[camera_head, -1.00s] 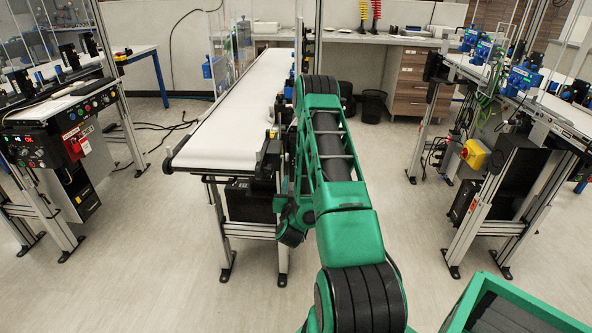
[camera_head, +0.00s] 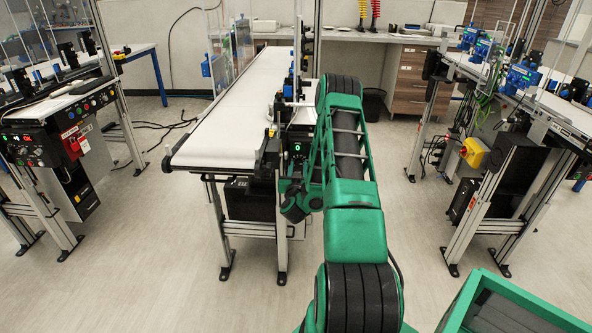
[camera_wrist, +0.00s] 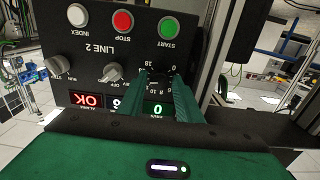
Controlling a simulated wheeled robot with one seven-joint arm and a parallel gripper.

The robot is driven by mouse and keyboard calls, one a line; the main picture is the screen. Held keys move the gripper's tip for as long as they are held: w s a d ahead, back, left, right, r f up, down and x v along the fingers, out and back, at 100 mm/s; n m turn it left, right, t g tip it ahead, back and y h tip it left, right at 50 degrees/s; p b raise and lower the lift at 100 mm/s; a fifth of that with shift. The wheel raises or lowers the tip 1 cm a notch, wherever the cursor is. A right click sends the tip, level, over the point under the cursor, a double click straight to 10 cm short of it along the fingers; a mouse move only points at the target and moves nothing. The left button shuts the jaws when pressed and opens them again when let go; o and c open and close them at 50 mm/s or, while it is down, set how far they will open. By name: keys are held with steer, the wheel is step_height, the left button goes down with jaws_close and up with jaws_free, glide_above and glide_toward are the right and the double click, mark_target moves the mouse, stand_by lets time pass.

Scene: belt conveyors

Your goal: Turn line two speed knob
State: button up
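The line two control panel (camera_wrist: 100,45) fills the upper left of the wrist view, with its lettering upside down. It bears the words LINE 2, START, STOP and INDEX buttons, and two grey selector knobs, one marked OFF (camera_wrist: 112,73). A green display (camera_wrist: 156,108) reads 0. My gripper (camera_wrist: 163,78) has two green fingers standing apart at the dial scale to the right of the OFF knob. The speed knob itself is hidden or too dark to make out, so contact cannot be told. In the head view, a small green display (camera_head: 297,149) shows beside my arm at the middle conveyor.
The middle conveyor (camera_head: 225,120) has an empty white belt. Another station with a control panel (camera_head: 60,135) stands at the left, and one with a yellow-and-red switch (camera_head: 473,153) at the right. The floor between them is mostly clear.

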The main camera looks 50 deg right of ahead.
steer(key=c, duration=0.6)
steer(key=shift+n, duration=0.6)
steer(key=o, duration=1)
steer(key=shift+o, duration=0.2)
steer(key=v, duration=1)
steer(key=shift+s+a, duration=0.25)
steer(key=shift+a, duration=0.05)
